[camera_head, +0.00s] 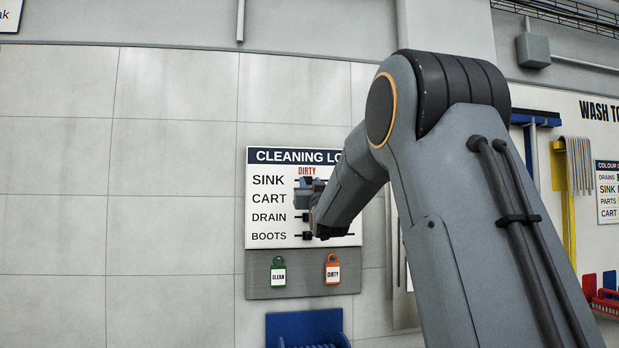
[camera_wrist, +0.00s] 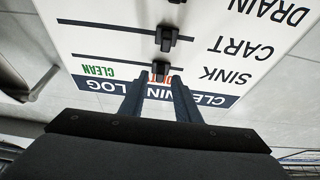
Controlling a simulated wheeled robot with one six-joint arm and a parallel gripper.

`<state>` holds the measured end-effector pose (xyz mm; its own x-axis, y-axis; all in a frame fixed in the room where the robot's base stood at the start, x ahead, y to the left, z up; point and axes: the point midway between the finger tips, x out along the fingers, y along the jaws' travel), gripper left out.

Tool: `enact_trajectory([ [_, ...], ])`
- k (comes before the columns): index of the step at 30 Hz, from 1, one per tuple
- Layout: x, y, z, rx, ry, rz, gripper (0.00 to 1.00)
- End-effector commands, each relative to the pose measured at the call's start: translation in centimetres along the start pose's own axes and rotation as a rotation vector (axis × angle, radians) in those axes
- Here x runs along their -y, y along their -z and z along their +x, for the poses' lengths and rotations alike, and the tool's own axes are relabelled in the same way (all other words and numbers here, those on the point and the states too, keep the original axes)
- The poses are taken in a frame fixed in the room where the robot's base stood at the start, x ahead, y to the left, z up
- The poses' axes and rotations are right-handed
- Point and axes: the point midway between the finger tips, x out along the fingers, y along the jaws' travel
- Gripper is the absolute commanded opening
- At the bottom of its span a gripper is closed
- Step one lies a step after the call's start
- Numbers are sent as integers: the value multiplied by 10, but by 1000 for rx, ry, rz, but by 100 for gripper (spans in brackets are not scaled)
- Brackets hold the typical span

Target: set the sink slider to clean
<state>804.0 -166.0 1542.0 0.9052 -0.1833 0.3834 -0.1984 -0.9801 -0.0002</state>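The CLEANING LOG board (camera_head: 262,225) hangs on the wall, with SINK, CART, DRAIN and BOOTS rows. In the wrist view it appears upside down. The sink slider (camera_wrist: 159,69) is a small black knob on its track, beside the red DIRTY label and away from the green CLEAN label (camera_wrist: 98,71). My gripper (camera_wrist: 159,79) is open, its two dark blue fingers one on each side of the sink slider, with gaps showing. I cannot tell how deep the fingertips reach. In the head view my arm hides the board's right part, including CLEAN.
The cart slider (camera_wrist: 167,38) is on the row beside the sink row. A green CLEAN tag (camera_head: 278,274) and an orange DIRTY tag (camera_head: 333,271) hang on the grey panel below. A blue holder (camera_head: 304,325) is lower. The wall to the left is clear.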

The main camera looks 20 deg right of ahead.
Motion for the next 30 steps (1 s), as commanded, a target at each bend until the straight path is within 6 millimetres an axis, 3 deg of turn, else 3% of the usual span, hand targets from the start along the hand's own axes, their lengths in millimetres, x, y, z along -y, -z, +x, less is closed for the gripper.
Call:
enact_trajectory([
  [6,0,0,19,1,0,0,30],
  [16,0,0,22,1,0,0,30],
  [22,0,0,22,1,0,0,0],
  [30,-12,-2,22,0,-2,-2,0],
])
